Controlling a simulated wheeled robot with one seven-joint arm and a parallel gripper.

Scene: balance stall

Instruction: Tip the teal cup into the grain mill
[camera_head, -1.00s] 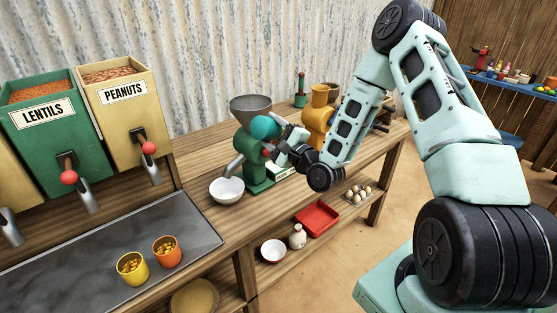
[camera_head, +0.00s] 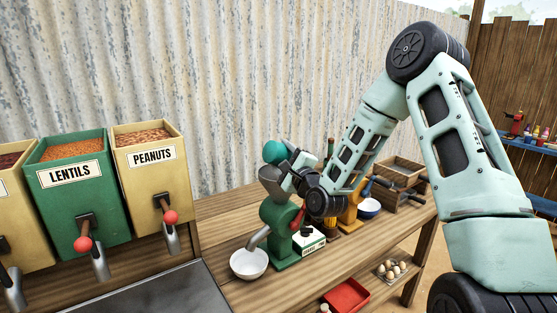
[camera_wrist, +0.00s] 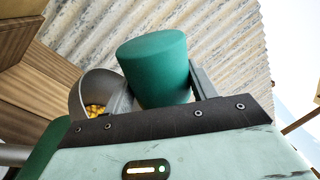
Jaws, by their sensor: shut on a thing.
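My gripper (camera_head: 288,160) is shut on the teal cup (camera_head: 274,151), just above the grey hopper of the green grain mill (camera_head: 278,216). In the wrist view the teal cup (camera_wrist: 155,62) shows a smooth closed end at the top of the picture; its mouth is hidden. My gripper's finger (camera_wrist: 203,82) shows along the cup's right side. The hopper (camera_wrist: 98,88) is left of the cup in that view, with yellow grain visible inside it. The cup overlaps the hopper's rim in the picture; I cannot tell whether they touch.
A white bowl (camera_head: 248,264) stands below the mill's spout. A small labelled box (camera_head: 310,241) stands close to the mill's right. The lentils dispenser (camera_head: 72,190) and peanuts dispenser (camera_head: 155,180) stand left.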

